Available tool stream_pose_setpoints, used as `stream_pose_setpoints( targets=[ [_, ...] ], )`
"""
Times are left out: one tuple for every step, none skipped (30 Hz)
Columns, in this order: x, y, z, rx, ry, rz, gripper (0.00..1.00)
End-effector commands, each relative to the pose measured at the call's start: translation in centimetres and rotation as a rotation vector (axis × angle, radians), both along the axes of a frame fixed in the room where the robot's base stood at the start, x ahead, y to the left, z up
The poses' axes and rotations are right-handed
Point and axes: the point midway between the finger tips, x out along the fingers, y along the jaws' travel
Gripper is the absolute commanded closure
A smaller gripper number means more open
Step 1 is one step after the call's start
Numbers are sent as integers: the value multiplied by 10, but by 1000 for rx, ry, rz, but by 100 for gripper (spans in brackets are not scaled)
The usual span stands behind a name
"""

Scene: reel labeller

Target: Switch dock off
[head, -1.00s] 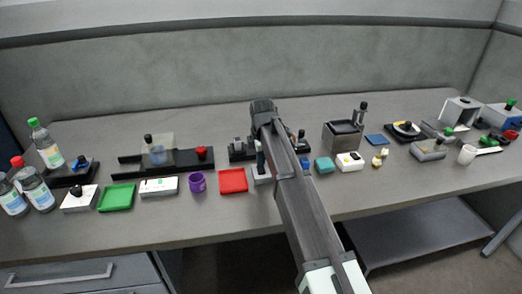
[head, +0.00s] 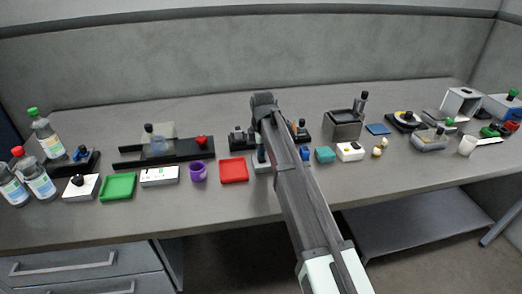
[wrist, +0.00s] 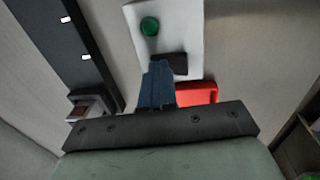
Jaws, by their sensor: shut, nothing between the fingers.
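A white panel (wrist: 179,20) lies below my gripper in the wrist view. It carries a round green button (wrist: 149,26) and a black block (wrist: 172,64), perhaps a switch. No label is readable, so I cannot tell for certain that this is the dock. My gripper (wrist: 158,70) is shut and empty; its blue-grey fingertips overlap the black block's edge, and contact cannot be judged. In the head view my gripper (head: 260,160) points down over a small light-grey unit (head: 262,168), largely hidden by the arm.
A red tray (head: 233,170) stands close left of the gripper, then a purple cup (head: 198,171). A black rail device (head: 180,150) is farther left.

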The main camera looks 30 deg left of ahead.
Motion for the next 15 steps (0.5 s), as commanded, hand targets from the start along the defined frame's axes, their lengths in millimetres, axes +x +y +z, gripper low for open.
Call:
stream_pose_setpoints(
  targets=[
    [-2,-2,-3,-4,4,0,100],
    [-2,-2,-3,-4,4,0,100],
    [-4,-4,-3,-4,4,0,100],
    [-5,-5,-3,-4,4,0,100],
    [-6,-6,-3,-5,5,0,100],
    [-7,-7,-3,-6,6,0,100],
    [-8,-8,-3,-6,6,0,100],
    [-9,-9,-3,-6,6,0,100],
    [-10,-10,-2,-6,6,0,100],
    [-11,-11,-2,-7,7,0,100],
    [-12,-12,-2,-6,6,0,100],
    [-12,-12,-2,-6,6,0,100],
    [-13,-13,-1,-6,6,0,100],
    [-13,-13,-1,-6,6,0,100],
    [-13,-13,-1,-6,6,0,100]
  ],
)
